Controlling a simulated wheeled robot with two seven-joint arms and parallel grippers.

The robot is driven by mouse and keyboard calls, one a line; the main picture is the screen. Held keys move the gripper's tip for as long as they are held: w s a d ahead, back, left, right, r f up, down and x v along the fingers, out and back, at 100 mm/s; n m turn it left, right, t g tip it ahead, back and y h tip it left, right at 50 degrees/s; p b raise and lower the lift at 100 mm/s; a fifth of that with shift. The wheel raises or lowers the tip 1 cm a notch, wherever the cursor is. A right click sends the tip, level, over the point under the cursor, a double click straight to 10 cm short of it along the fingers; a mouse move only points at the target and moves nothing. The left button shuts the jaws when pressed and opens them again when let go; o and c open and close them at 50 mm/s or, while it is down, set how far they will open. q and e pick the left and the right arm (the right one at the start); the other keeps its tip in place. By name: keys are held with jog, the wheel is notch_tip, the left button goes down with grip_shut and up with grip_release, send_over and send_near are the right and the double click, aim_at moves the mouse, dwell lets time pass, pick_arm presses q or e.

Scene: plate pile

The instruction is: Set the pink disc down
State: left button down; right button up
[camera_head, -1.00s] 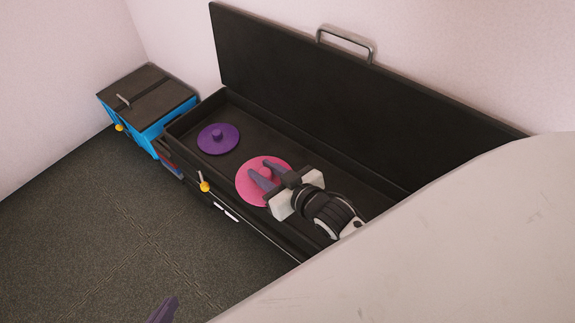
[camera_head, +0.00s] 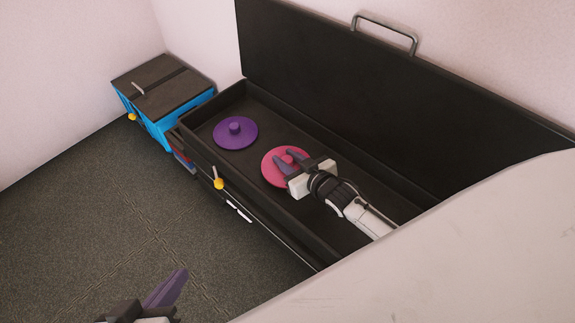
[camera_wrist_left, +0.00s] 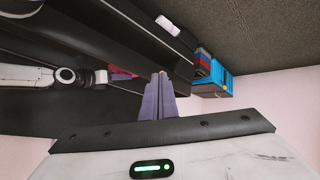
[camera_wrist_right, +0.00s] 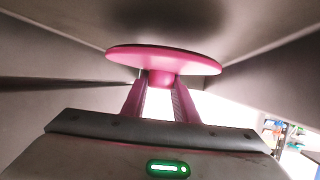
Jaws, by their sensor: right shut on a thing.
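The pink disc (camera_head: 269,171) has a short knob in its middle and is inside the open black chest. My right gripper (camera_head: 284,160) is above the disc, shut on its knob. The right wrist view shows the disc (camera_wrist_right: 120,57) held by the knob between the fingertips (camera_wrist_right: 160,84); whether it touches the chest floor I cannot tell. A purple disc (camera_head: 222,137) with a knob lies on the chest floor (camera_head: 262,112), left of the pink one and apart from it. My left gripper (camera_wrist_left: 160,82) is outside the chest, its fingers together and empty.
The chest's raised lid (camera_head: 320,70) stands behind, with a metal handle (camera_head: 385,30). Its front wall (camera_head: 255,206) has a yellow-tipped lever (camera_head: 218,183). A blue box (camera_head: 165,105) stands at the left. Open floor (camera_head: 90,210) lies in front. A large pale surface (camera_head: 480,250) hides the lower right.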

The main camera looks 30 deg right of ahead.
notch_tip(320, 180, down, 2)
jog(key=shift+f+b, duration=0.1)
jog(key=shift+b, duration=0.25)
jog(key=shift+f, duration=0.1)
pick_arm(q)
jog(key=shift+w+d+r+t+h, duration=0.1)
jog(key=shift+d+r+t+h, duration=0.25)
jog(key=shift+r, duration=0.2)
pick_arm(e)
jog(key=o, duration=1.1)
jog(key=shift+s+r+p, duration=0.25)
jog(key=shift+s+p, duration=0.05)
jog(key=p+v, duration=0.4)
jog(key=v, duration=0.6)
jog(key=shift+s+r+p, duration=0.2)
jog(key=shift+s+p, duration=0.05)
jog(key=shift+p, duration=0.15)
pick_arm(q)
jog(key=shift+s+a+f+g+y, duration=0.35)
jog(key=shift+a+f+y, duration=0.2)
jog(key=shift+a+f, duration=0.25)
jog(key=shift+s+a+f+g+y, duration=0.25)
jog(key=shift+a+f+y, duration=0.25)
jog(key=shift+a+f, duration=0.25)
pick_arm(e)
jog(key=shift+s+r, duration=0.1)
jog(key=shift+s, duration=0.3)
